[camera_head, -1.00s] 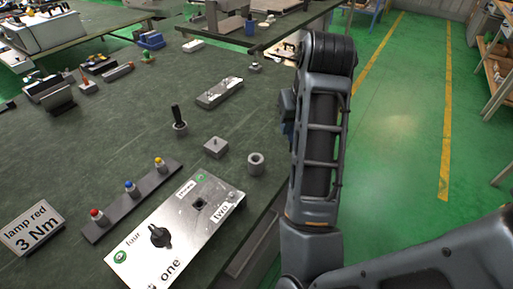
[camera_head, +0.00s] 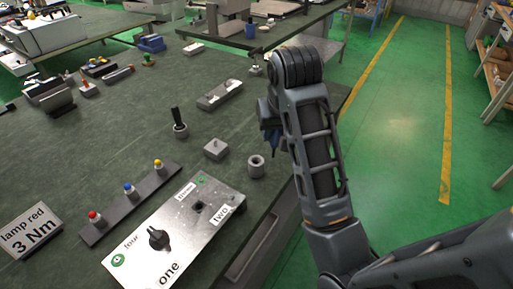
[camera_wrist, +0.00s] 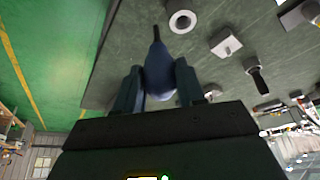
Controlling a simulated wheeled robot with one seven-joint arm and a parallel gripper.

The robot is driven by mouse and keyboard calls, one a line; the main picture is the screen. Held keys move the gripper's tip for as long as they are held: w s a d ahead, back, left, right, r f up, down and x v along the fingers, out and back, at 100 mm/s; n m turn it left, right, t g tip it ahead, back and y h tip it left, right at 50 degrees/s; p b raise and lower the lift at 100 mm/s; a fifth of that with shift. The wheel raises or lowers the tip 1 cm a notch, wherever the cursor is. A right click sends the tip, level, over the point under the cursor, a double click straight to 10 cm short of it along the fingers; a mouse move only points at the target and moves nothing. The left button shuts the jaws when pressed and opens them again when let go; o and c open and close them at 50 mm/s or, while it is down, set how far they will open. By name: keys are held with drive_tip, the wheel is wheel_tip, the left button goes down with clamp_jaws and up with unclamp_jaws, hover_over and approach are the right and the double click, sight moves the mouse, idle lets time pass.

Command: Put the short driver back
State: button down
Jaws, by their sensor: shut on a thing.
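My gripper (camera_wrist: 158,86) is shut on the short driver (camera_wrist: 159,68), which has a dark blue handle and a dark thin tip. In the head view the blue driver (camera_head: 272,143) hangs below my gripper, partly hidden by my arm, over the table's right edge. A round grey holder (camera_head: 256,167) with an empty hole stands near that edge, below and left of the driver; it also shows in the wrist view (camera_wrist: 183,21). Another round holder (camera_head: 181,131) has a black-handled tool (camera_head: 176,115) standing in it. The held driver is apart from both holders.
A square grey block (camera_head: 215,149) stands between the two holders. A metal panel (camera_head: 185,228) with a black knob lies in front. A strip with red, blue and yellow buttons (camera_head: 130,205) and a "lamp red 3 Nm" sign (camera_head: 30,231) are at left. Green floor is right.

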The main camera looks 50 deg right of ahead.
drive_tip(key=w+a+f+p, duration=0.1)
drive_tip(key=w+f, duration=0.3)
drive_tip(key=f, duration=0.2)
drive_tip(key=shift+w+a+f, duration=0.25)
drive_tip(key=shift+a+f, duration=0.05)
drive_tip(key=shift+f, duration=0.1)
drive_tip(key=shift+f, duration=0.1)
drive_tip(key=shift+f, duration=0.1)
drive_tip(key=c, duration=0.7)
unclamp_jaws()
